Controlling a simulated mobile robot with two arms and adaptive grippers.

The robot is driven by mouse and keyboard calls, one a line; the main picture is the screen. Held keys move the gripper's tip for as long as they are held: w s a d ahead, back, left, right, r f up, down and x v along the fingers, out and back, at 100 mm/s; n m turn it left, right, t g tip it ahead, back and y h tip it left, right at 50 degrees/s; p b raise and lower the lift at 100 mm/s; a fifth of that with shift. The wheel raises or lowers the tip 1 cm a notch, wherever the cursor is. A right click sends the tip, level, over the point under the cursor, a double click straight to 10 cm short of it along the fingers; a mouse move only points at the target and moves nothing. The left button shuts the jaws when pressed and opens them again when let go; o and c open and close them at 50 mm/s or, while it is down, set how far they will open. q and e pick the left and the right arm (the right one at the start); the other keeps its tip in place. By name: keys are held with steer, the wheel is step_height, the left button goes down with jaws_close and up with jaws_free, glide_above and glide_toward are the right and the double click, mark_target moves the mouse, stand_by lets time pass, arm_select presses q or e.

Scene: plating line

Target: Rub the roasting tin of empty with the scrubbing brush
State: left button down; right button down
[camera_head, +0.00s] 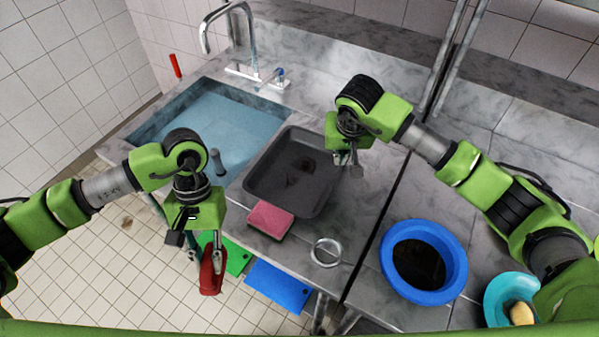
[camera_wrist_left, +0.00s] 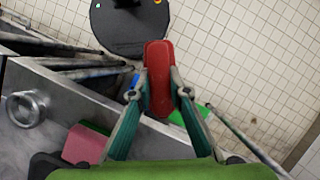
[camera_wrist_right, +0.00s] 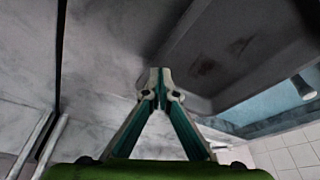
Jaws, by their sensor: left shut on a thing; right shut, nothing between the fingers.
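The roasting tin (camera_head: 262,190) is a dark grey rectangular pan on the metal counter beside the sink, with darker stains (camera_head: 292,176) on its floor. Its underside or floor also shows, dark, in the right wrist view (camera_wrist_right: 245,50). My left gripper (camera_head: 206,250) is shut on a red oblong thing (camera_head: 211,279), which looks like the scrubbing brush (camera_wrist_left: 159,75). It is held past the counter's front edge, above the floor; bristles are not visible. My right gripper (camera_head: 348,168) is shut and empty at the tin's right rim; whether it touches cannot be told.
A pink sponge (camera_head: 270,220) lies in front of the tin, with a metal ring (camera_head: 325,252) to its right. A blue tub (camera_head: 455,262) and turquoise bowl (camera_head: 497,290) stand at right. The water-filled sink (camera_head: 205,118) is at left. Green (camera_head: 237,257) and blue (camera_head: 279,285) panels show below the counter.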

arm_select(q)
steer(key=shift+f+b, duration=0.7)
steer(key=shift+f, duration=0.05)
arm_select(e)
steer(key=shift+f, duration=0.65)
arm_select(q)
steer(key=shift+r, duration=0.1)
arm_select(e)
steer(key=shift+r, duration=0.1)
